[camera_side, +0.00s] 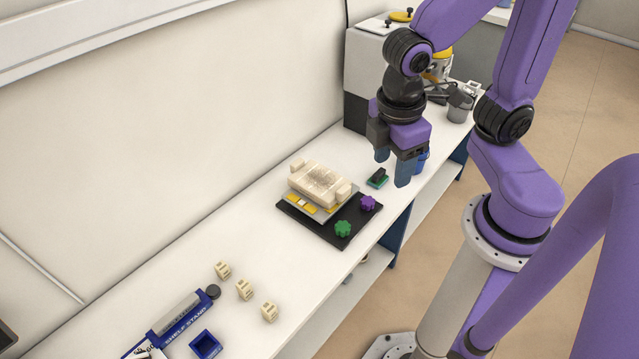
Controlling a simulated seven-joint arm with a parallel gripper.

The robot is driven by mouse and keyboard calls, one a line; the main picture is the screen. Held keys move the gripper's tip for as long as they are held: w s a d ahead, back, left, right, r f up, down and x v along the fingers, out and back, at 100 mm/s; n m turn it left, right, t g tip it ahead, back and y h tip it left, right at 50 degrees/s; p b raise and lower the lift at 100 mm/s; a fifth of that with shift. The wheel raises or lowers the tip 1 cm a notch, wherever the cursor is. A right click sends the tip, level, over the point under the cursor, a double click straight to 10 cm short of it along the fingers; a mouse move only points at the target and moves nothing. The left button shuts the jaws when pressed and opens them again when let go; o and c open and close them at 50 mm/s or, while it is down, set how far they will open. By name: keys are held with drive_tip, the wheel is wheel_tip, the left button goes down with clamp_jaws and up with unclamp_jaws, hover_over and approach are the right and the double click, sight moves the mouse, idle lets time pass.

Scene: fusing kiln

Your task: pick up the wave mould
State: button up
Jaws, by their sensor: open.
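A cream, ridged block (318,184), which looks like the wave mould, rests on a pale plate with yellow patches. It has raised lumps at its ends, and its fine shape is hard to make out. My gripper (393,169) is open, with two blue fingers pointing down. It is up and to the right of the cream block in the side view, apart from it. Nothing shows between the fingers.
A black mat (323,229) lies under the plate, with a green knob (343,228) and a purple knob (368,203). A small dark green item (377,178) is near my gripper. Several cream posts (244,289) and a blue box (205,345) are at front left.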

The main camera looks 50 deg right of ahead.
drive_tip(key=w+a+f+n+h, duration=0.1)
drive_tip(key=w+a+f+h, duration=0.15)
drive_tip(key=w, duration=0.25)
drive_tip(key=w+a+f+h, duration=0.1)
drive_tip(key=w+f+h, duration=0.15)
drive_tip(key=w, duration=0.35)
drive_tip(key=w+a+f+n+h, duration=0.1)
drive_tip(key=w+f+h, duration=0.1)
drive_tip(key=w+f, duration=0.45)
drive_tip(key=n+h, duration=0.3)
drive_tip(key=h, duration=0.3)
approach(343, 190)
drive_tip(key=x, duration=0.3)
drive_tip(key=shift+w, duration=0.35)
drive_tip(key=shift+s+x, duration=0.1)
drive_tip(key=shift+x, duration=1.2)
drive_tip(key=shift+s+x, duration=0.15)
drive_tip(key=shift+x, duration=1.2)
clamp_jaws()
